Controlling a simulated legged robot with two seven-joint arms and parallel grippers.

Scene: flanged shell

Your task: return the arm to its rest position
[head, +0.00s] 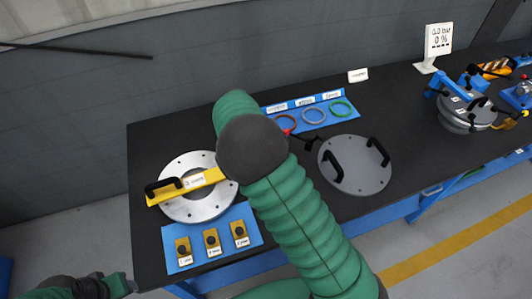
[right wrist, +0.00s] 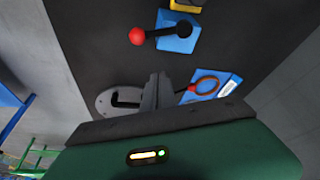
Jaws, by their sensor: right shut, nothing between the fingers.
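My right arm (head: 305,225), in a green ribbed sleeve with a dark joint, reaches over the middle of the table in the head view. It hides part of the tabletop. In the right wrist view my right gripper (right wrist: 158,92) is shut and empty, its dark fingers together above the table. A grey disc (right wrist: 104,104) with a black handle shows left of the fingers, and an orange ring (right wrist: 207,85) right of them. Part of my left arm (head: 90,287) shows at the bottom left of the head view.
A silver flange (head: 187,207) with a yellow bar lies left. A grey lid (head: 365,180) with two black handles lies right of my arm. A red-knobbed lever stands on a blue block (right wrist: 172,45). Rings lie on a blue board (head: 345,112).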

